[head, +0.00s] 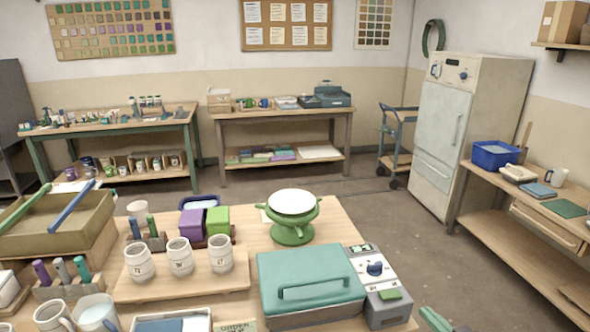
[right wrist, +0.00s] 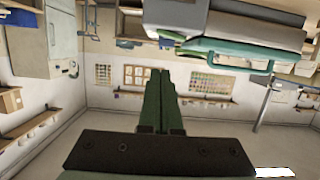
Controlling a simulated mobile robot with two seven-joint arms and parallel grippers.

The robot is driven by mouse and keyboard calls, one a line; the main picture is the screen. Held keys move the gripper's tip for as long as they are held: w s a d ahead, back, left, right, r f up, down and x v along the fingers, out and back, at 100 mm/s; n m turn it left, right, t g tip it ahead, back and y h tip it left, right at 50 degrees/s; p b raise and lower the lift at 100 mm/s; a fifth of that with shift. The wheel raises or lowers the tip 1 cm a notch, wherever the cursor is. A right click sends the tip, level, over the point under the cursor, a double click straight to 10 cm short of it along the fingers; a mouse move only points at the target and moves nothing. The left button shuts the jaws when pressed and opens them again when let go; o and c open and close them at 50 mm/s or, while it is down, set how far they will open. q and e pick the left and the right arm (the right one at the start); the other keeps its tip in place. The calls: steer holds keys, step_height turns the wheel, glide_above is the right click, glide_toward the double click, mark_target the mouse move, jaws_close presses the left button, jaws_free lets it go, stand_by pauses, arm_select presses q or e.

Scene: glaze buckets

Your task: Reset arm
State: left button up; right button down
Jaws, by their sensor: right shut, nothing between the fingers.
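My right gripper (head: 436,321) just shows at the bottom edge of the head view, off the right front corner of the table. In the right wrist view its two green fingers (right wrist: 160,78) are together with nothing between them. That view is turned upside down. The teal-lidded box (head: 311,281) and the grey device with a dial (head: 385,304) stand on the table to the left of the gripper, apart from it. My left gripper is in neither view.
The table (head: 340,226) holds white cups (head: 179,256), a green stand with a white disc (head: 293,218), purple and green containers (head: 217,220) and a wooden tray (head: 97,232). A side bench (head: 510,210) stands at right. Floor (head: 420,240) between is clear.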

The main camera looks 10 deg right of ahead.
steer(key=s+a+f+g+y, duration=0.1)
steer(key=s+a+f+g, duration=0.4)
steer(key=s+a+f, duration=1.2)
steer(key=s+f, duration=0.2)
steer(key=s, duration=0.1)
steer(key=shift+a+f+n+g, duration=0.2)
steer(key=shift+a+n+g, duration=0.2)
